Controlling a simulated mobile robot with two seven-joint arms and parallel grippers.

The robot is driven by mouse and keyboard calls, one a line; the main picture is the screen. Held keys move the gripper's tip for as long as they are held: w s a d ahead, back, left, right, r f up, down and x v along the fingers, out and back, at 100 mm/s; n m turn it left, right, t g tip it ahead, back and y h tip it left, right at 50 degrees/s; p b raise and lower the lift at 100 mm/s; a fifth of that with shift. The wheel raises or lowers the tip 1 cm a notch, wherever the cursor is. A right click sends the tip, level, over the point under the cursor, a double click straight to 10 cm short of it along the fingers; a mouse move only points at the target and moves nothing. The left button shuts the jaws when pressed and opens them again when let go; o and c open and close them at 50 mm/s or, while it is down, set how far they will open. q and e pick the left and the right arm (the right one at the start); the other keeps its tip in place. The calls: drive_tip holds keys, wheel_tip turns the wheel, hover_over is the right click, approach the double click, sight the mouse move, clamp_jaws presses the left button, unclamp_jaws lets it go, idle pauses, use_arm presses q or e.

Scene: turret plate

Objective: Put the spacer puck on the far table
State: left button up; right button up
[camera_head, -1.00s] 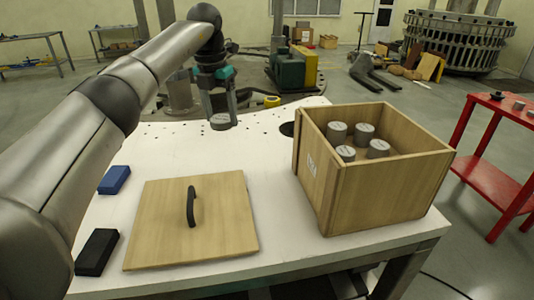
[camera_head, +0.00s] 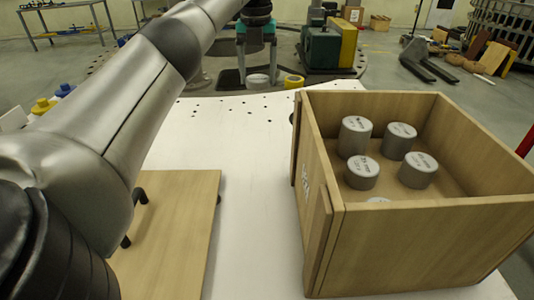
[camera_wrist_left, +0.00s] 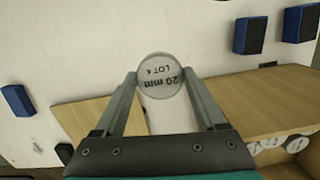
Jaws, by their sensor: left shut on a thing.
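My left gripper (camera_head: 257,76) is shut on a grey round spacer puck (camera_head: 258,81), held beyond the far edge of the white table. In the left wrist view, the puck (camera_wrist_left: 161,76) sits between the two fingertips. Its pale top carries black lettering reading "20 mm". A table with a blue-grey top (camera_head: 60,7) stands in the far background at upper left; I cannot tell whether it is the far table. My right gripper is not in view.
A wooden crate (camera_head: 335,240) with several grey cylinders stands on the white table (camera_head: 255,200) at right. A wooden lid (camera_head: 175,240) lies at left, partly behind my arm.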

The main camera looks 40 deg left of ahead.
use_arm(q)
drive_tip(key=b, duration=0.3)
hover_over(260, 151)
drive_tip(key=f, duration=1.4)
drive_tip(key=shift+s+f, duration=0.2)
drive_tip(key=shift+f, duration=0.2)
drive_tip(key=shift+f+b, duration=0.45)
drive_tip(key=shift+f, duration=2.2)
drive_tip(key=shift+f, duration=0.1)
drive_tip(key=o, duration=1.5)
drive_tip(key=shift+c, duration=0.2)
wheel_tip(260, 151, up, 12)
drive_tip(key=s+p, duration=0.1)
drive_tip(key=p, duration=0.1)
drive_tip(key=shift+d, duration=0.45)
